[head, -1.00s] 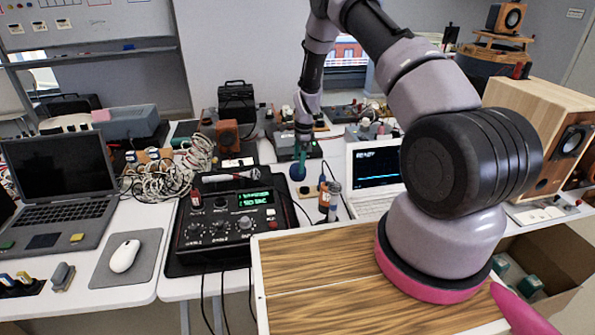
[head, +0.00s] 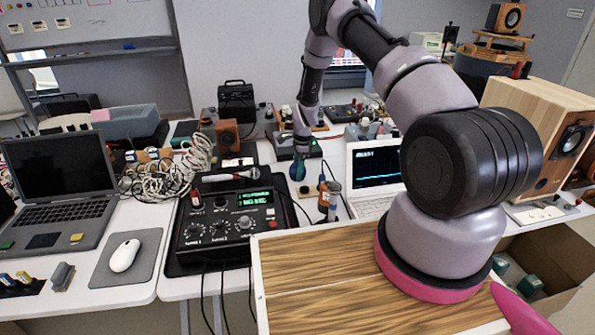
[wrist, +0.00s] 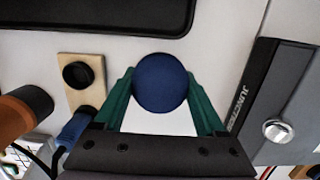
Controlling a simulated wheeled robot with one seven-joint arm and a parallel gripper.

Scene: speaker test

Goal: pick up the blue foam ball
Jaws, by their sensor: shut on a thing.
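The blue foam ball (wrist: 160,84) sits between the two green fingers of my gripper (wrist: 161,90) in the wrist view, touched by both sides. My gripper is shut on it. In the head view the ball (head: 297,172) shows small and dark blue at the end of my gripper (head: 299,164), over the white table behind the black mixer. I cannot tell whether the ball still touches the table.
A black mixer (head: 222,222) lies in front of the ball. In the wrist view a beige plate with a black knob (wrist: 80,78) is at left and a dark box (wrist: 270,105) at right.

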